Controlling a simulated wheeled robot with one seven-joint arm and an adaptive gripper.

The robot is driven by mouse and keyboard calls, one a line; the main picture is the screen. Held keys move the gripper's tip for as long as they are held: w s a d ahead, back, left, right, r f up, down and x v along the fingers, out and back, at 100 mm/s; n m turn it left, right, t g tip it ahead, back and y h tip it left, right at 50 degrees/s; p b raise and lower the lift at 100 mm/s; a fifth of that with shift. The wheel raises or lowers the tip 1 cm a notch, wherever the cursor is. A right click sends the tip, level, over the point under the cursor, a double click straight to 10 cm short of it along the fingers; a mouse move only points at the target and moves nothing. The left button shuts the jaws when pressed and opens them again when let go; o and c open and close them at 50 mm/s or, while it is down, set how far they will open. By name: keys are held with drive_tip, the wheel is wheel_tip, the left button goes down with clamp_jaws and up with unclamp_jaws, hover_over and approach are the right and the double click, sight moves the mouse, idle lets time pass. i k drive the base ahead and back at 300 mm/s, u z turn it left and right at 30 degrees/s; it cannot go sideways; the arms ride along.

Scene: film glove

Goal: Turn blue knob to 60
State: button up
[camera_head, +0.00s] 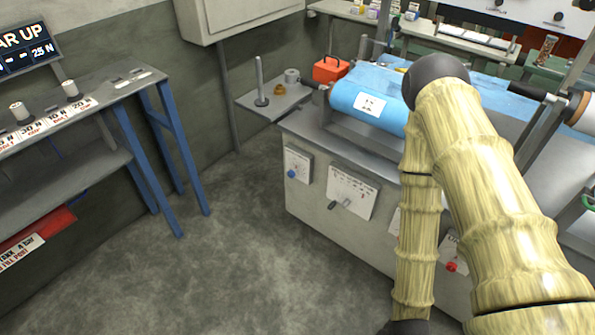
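The blue knob (292,174) is small and sits at the lower left of a white dial plate (298,163) on the front of the grey machine cabinet. The plate's markings are too small to read, so I cannot tell the knob's setting. My arm, ribbed and yellowish, fills the right of the view. It rises to a dark joint and runs back down in front of the cabinet. My gripper is not in view; the arm's lower end leaves the bottom of the picture. The blue knob is unobstructed, to the left of the arm.
Another white panel with a grey lever (341,204) is right of the knob. A red knob (451,267) shows beyond my arm. A blue film roll (368,100) lies atop the machine. A grey bench (110,88) with blue legs stands left. The floor (240,255) between is clear.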

sight(291, 173)
drive_tip(key=u, duration=0.6)
drive_tip(key=i, duration=0.75)
drive_tip(key=u, duration=0.35)
